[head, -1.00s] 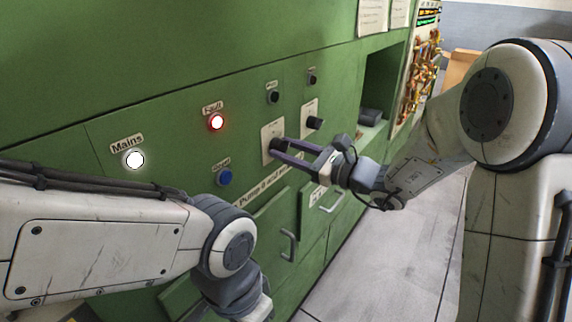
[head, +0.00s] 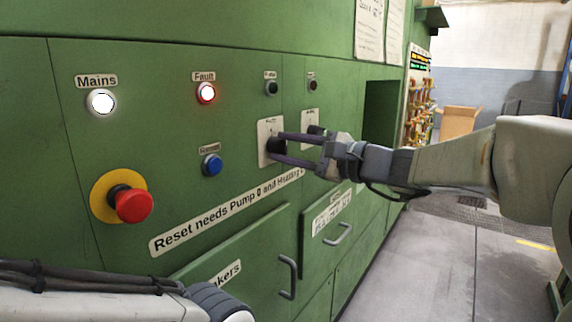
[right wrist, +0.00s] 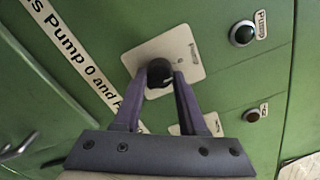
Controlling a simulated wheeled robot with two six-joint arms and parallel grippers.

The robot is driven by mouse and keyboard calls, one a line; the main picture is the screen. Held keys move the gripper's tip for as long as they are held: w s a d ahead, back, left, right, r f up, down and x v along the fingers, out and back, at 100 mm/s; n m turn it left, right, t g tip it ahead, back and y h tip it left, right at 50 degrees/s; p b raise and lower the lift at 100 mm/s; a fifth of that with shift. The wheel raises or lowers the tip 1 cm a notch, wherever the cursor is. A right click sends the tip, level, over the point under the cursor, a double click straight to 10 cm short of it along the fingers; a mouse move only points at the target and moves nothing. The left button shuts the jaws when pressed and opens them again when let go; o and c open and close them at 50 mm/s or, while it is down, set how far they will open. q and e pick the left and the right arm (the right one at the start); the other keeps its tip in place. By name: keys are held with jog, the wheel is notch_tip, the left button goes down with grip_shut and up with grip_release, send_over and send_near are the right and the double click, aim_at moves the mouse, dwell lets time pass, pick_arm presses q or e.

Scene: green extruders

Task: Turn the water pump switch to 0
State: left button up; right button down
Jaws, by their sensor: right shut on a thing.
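A black rotary switch knob (head: 275,150) sits on a pale plate (head: 266,128) on the green cabinet front. My right gripper (head: 281,147) reaches in from the right and is shut on this knob. In the right wrist view the knob (right wrist: 159,72) shows between the two purple-grey fingers, on its pale plate (right wrist: 178,42). A lamp labelled Pump (right wrist: 243,34) is beside that plate in this view. The plate's small print and the knob's exact pointing are too small to read. My left gripper is not in view; only part of my left arm shows at the lower left.
A second switch plate (head: 310,117) is just right of the gripped one, partly behind my gripper. A red emergency button (head: 134,205), a blue button (head: 212,165), and lit Mains (head: 101,102) and Fault (head: 206,93) lamps are to the left. Drawer handles (head: 288,277) stick out below.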

dwell(0.3)
jog(key=shift+c, duration=2.3)
grip_release()
jog(key=shift+d, duration=0.1)
jog(key=v, duration=1)
jog(key=shift+d+b, duration=0.15)
jog(key=shift+b, duration=0.25)
jog(key=shift+s, duration=0.1)
